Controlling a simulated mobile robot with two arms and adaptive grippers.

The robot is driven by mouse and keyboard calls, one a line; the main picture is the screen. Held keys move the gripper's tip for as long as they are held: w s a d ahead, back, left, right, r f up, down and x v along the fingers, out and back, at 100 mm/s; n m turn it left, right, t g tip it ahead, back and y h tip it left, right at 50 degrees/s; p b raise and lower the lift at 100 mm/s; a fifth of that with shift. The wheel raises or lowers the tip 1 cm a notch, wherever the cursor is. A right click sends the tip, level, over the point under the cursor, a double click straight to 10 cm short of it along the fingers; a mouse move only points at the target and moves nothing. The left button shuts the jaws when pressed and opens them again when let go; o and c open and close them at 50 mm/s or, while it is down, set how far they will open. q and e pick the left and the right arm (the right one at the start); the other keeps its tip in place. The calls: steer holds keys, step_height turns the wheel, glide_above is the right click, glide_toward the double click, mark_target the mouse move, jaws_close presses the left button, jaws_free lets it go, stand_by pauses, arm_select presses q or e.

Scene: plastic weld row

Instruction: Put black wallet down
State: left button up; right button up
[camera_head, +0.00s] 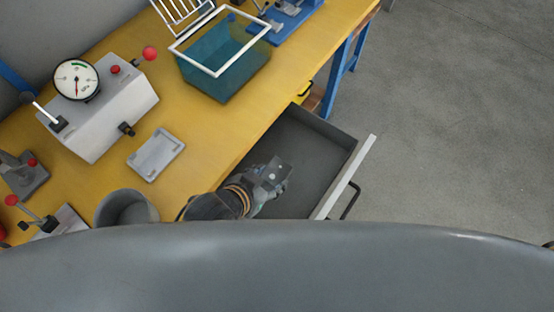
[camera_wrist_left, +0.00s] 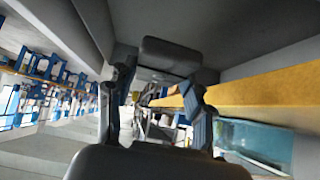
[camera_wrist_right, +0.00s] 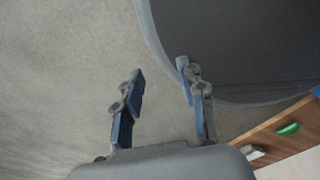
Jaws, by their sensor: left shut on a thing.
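My left gripper (camera_head: 272,174) reaches over the open grey drawer (camera_head: 318,150) below the yellow workbench. In the left wrist view its two fingers (camera_wrist_left: 158,78) stand apart, with a dark rounded block, seemingly the black wallet (camera_wrist_left: 171,56), at their tips. In the head view I cannot make out the wallet; the gripper likely hides it. How far the wallet is from the drawer floor cannot be told. My right gripper shows only in the right wrist view (camera_wrist_right: 158,88); its fingers are apart with nothing between them.
The workbench (camera_head: 205,140) holds a teal bin with a white rim (camera_head: 222,70), a gauge box (camera_head: 100,115), a small grey tray (camera_head: 156,154) and a grey round container (camera_head: 125,208). The drawer's white front (camera_head: 345,178) has a dark handle. Open floor (camera_head: 450,130) lies right.

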mark_target(277, 159)
arm_select(q)
steer(key=w+f, duration=0.1)
steer(key=w, duration=0.1)
steer(key=w+d+f, duration=0.1)
steer(key=w, duration=0.1)
steer(key=w+d+f, duration=0.1)
steer(key=w, duration=0.1)
steer(key=shift+w+f, duration=0.15)
steer(key=shift+w, duration=0.2)
steer(key=x, duration=0.2)
steer(key=a+x, duration=0.1)
steer(key=x, duration=0.2)
steer(key=shift+w+f+b, duration=0.1)
steer(key=shift+f+b, duration=0.1)
steer(key=shift+b, duration=0.1)
steer(key=shift+w+d+f, duration=0.1)
steer(key=shift+w+f, duration=0.25)
steer(key=shift+f, duration=0.15)
steer(key=shift+w+f+b, duration=0.15)
steer(key=shift+f+b, duration=0.15)
steer(key=shift+f, duration=1.35)
arm_select(e)
steer(key=shift+w+d+f, duration=0.4)
steer(key=shift+w+f, duration=0.15)
arm_select(q)
steer(key=shift+f, duration=0.1)
steer(key=o, duration=1.2)
arm_select(e)
steer(key=shift+a, duration=0.1)
steer(key=shift+a, duration=0.1)
